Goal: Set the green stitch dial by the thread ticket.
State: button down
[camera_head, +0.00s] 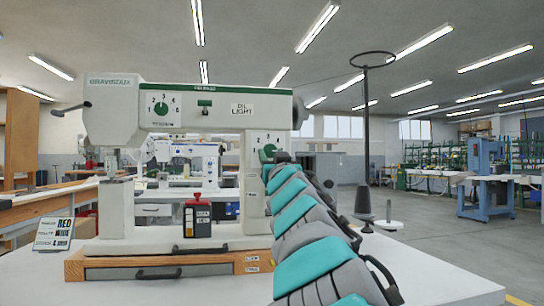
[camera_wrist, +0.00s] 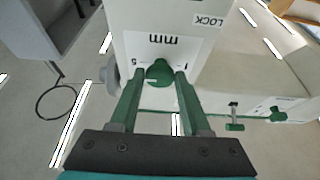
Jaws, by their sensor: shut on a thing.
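The green stitch dial (camera_wrist: 159,69) sits on the white face of the machine's column, under a scale marked "mm" that appears upside down in the wrist view. My gripper (camera_wrist: 157,79) is shut on it, one finger on each side. In the head view the dial (camera_head: 269,150) shows partly behind my gripper (camera_head: 277,157), and some of its scale is hidden. The thread ticket (camera_head: 52,234) is a white card standing at the left, with "RED" in large print and smaller lines I cannot read surely.
A second green dial (camera_head: 161,109) with a numbered scale is on the machine's upper left face. A drawer (camera_head: 150,270) is below. A thread stand (camera_head: 366,130) rises at the right.

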jog(key=shift+r+n+p, duration=0.15)
jog(key=shift+n+p, duration=0.25)
jog(key=shift+p, duration=0.15)
jog(key=shift+r+n+y+p, duration=0.1)
jog(key=shift+n+y+p, duration=0.2)
jog(key=shift+y+p, duration=0.1)
jog(key=n+p, duration=0.1)
jog(key=n+g+y+p, duration=0.1)
jog(key=n+p, duration=0.1)
jog(key=shift+d+r, duration=0.15)
jog(key=shift+d, duration=0.05)
jog(key=n+g+y+p, duration=0.1)
jog(key=n+y+p, duration=0.1)
jog(key=n+p, duration=0.2)
jog(key=shift+w+d+n, duration=0.1)
jog(key=shift+d+n, duration=0.05)
jog(key=shift+n, duration=0.25)
jog(key=shift+n+g+y+p, duration=0.6)
jog(key=shift+n+g+p, duration=0.2)
jog(key=shift+n+p, duration=0.6)
jog(key=shift+f+n, duration=0.2)
jog(key=shift+n, duration=0.2)
jog(key=shift+c, duration=1.8)
grip_release()
